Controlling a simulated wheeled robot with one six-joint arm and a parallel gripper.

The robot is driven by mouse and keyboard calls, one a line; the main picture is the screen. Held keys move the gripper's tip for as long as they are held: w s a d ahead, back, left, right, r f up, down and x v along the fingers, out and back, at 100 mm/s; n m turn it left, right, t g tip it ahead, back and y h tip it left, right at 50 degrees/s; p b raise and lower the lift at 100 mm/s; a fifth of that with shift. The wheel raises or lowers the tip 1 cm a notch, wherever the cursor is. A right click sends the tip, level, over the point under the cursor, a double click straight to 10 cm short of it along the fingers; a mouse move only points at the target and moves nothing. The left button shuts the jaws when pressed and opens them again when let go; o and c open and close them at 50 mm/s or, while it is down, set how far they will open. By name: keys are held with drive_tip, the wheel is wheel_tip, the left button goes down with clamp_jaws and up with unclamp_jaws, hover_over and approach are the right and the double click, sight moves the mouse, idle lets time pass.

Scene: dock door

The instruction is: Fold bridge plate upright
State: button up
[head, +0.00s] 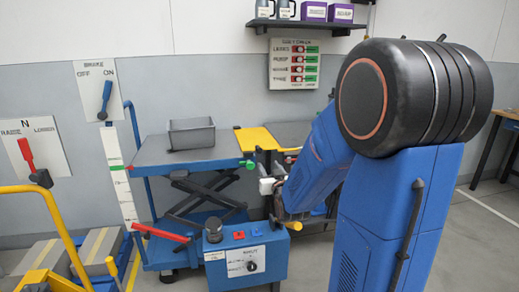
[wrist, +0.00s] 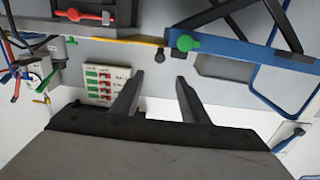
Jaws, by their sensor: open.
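The yellow bridge plate (head: 256,138) lies about level between the blue lift table (head: 160,152) and the dark surface at its right. In the wrist view the plate (wrist: 140,40) shows as a thin yellow strip, nearly edge-on. A dark round knob (wrist: 159,55) sits beside the strip. A green knob (wrist: 187,43) sits by the blue table edge; it also shows in the head view (head: 248,164). My gripper (wrist: 157,78) is open and empty, its fingers apart from the knobs. In the head view my arm partly hides the gripper and the plate's right side.
A grey bin (head: 191,133) stands on the lift table. A blue control box (head: 246,260) with buttons and a dial is in front. A wall panel (head: 296,64) has red and green indicators. A yellow rail (head: 50,215) and a brake lever (head: 105,98) are at left.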

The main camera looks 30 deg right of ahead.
sight(260, 150)
drive_tip(key=x, duration=1.7)
drive_tip(key=shift+w, duration=0.15)
clamp_jaws()
